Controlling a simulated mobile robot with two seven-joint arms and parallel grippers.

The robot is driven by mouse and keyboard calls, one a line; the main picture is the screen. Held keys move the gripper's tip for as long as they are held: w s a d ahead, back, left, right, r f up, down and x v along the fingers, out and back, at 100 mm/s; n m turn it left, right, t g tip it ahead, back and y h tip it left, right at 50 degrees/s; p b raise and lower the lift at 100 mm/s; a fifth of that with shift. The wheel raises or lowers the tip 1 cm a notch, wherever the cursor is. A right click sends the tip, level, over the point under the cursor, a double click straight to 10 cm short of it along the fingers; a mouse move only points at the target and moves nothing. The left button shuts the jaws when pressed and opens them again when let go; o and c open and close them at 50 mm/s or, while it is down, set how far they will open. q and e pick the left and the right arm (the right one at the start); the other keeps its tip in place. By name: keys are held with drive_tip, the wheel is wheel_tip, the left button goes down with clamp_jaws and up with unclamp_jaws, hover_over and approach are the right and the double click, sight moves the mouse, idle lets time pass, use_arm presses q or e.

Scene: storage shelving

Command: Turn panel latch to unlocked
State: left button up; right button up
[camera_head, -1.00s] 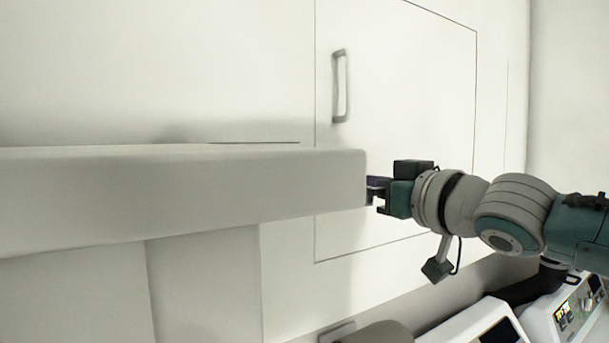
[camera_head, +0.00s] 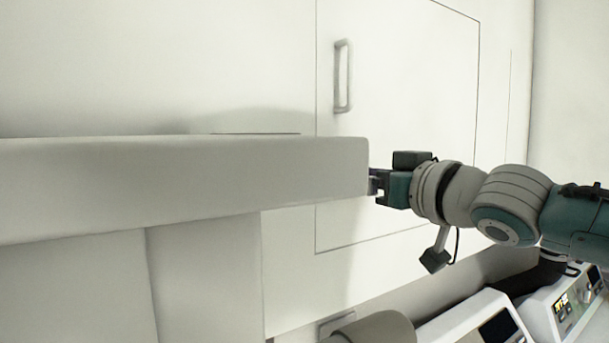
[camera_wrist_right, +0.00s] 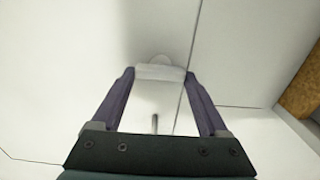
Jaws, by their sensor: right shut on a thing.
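The panel latch (camera_wrist_right: 160,73) is a small pale bar on a round base, on a white surface beside a dark panel seam in the right wrist view. My right gripper (camera_wrist_right: 160,75) is shut on it, with one purple finger at each end of the bar. In the head view my right gripper (camera_head: 373,183) reaches in from the right. Its fingertips and the latch are hidden there behind the end of a thick white ledge (camera_head: 200,180). The white panel (camera_head: 410,100) lies flat, bounded by thin seams. My left gripper is not in view.
A grey handle (camera_head: 343,76) stands on the panel above the gripper. The ledge end is very close to my right fingers. White devices with dark screens (camera_head: 497,328) and a grey rounded object (camera_head: 375,328) are at the lower right.

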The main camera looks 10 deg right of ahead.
drive_tip(key=shift+c, duration=0.4)
drive_tip(key=shift+n, duration=0.3)
drive_tip(key=n, duration=1.7)
drive_tip(key=shift+s+a+f, duration=0.1)
drive_tip(key=shift+a+f, duration=0.1)
drive_tip(key=shift+a, duration=0.1)
drive_tip(key=shift+n, duration=0.3)
drive_tip(key=o, duration=1.2)
drive_tip(key=shift+o, duration=0.2)
drive_tip(key=shift+s+d+f, duration=0.1)
